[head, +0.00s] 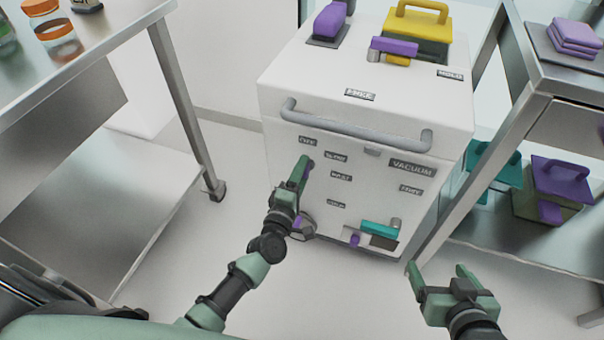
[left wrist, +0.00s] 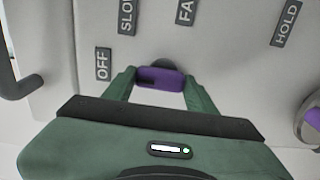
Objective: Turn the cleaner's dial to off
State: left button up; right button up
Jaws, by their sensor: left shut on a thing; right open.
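The cleaner (head: 365,100) is a white cabinet with a grey handle bar and a labelled front in the head view. In the left wrist view its dial is a purple bar-shaped knob (left wrist: 161,77) on a dark round base. My left gripper (head: 303,166) reaches the front's upper left; its fingers (left wrist: 160,88) are shut on the dial, one on each end. The labels OFF (left wrist: 103,64), SLOW (left wrist: 127,16) and FAST (left wrist: 187,10) surround the dial. In the head view my arm mostly hides the dial. My right gripper (head: 441,270) is open and empty, low at the right.
A HOLD label (left wrist: 286,22) and another purple control (left wrist: 312,117) lie right in the left wrist view. A teal lever (head: 381,229) is low on the cleaner's front. Steel tables stand left (head: 70,85) and right (head: 565,78). The floor between is clear.

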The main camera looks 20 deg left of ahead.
pick_arm(q)
jog(key=shift+f, duration=0.1)
pick_arm(e)
jog(key=shift+w+r, duration=0.2)
pick_arm(q)
jog(key=shift+s, duration=0.1)
jog(key=o, duration=1.4)
jog(key=shift+c, duration=0.2)
jog(key=s+p, duration=0.1)
jog(key=s, duration=0.6)
jog(key=shift+s, duration=0.4)
pick_arm(e)
jog(key=s+d+f+g, duration=0.1)
jog(key=s+f+g, duration=0.1)
jog(key=s, duration=0.3)
jog(key=shift+d+f+g+h, duration=0.35)
jog(key=shift+f+g+h, duration=0.05)
jog(key=shift+f, duration=0.4)
